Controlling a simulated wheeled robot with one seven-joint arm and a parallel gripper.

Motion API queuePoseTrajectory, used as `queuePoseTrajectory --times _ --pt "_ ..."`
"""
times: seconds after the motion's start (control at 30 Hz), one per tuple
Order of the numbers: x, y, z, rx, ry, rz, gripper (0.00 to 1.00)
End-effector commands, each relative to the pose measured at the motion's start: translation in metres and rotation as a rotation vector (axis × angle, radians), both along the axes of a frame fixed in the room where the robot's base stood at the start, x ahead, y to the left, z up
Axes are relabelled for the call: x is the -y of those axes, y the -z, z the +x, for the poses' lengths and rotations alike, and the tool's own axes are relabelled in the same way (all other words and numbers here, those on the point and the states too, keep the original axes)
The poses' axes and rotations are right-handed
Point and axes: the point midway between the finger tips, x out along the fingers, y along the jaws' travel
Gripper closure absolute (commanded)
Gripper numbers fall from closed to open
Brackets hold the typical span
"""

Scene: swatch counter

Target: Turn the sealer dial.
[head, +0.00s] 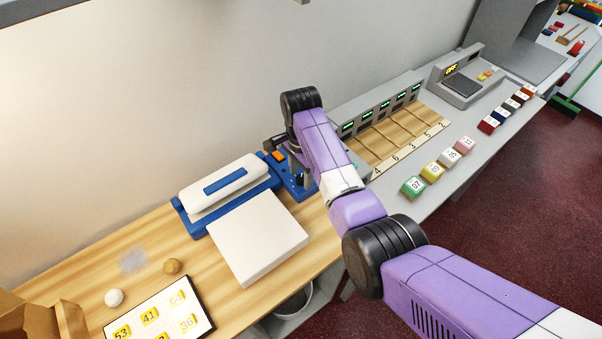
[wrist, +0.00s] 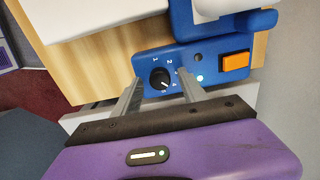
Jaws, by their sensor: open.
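The sealer (head: 228,188) is a blue and white machine on the wooden counter in the head view. Its blue control panel shows in the wrist view (wrist: 190,66). The dial (wrist: 159,78) is a round black knob with a white mark, with printed numbers around its right side. The mark points to the lower right, toward the 4. My gripper (wrist: 159,85) is open, its two fingers on either side of the dial in the picture. I cannot tell whether they touch it. In the head view my arm hides the dial and most of my gripper (head: 284,152).
A white platform (head: 256,236) stands in front of the sealer. A bin rack (head: 385,130) and several coloured swatch blocks (head: 432,172) are to the right.

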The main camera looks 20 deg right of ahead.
Motion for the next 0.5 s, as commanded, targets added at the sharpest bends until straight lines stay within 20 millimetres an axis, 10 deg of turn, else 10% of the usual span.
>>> queuePoseTrajectory --times 0.5 --pt "0.0 -0.067 0.001 0.004 0.001 -0.001 0.5"
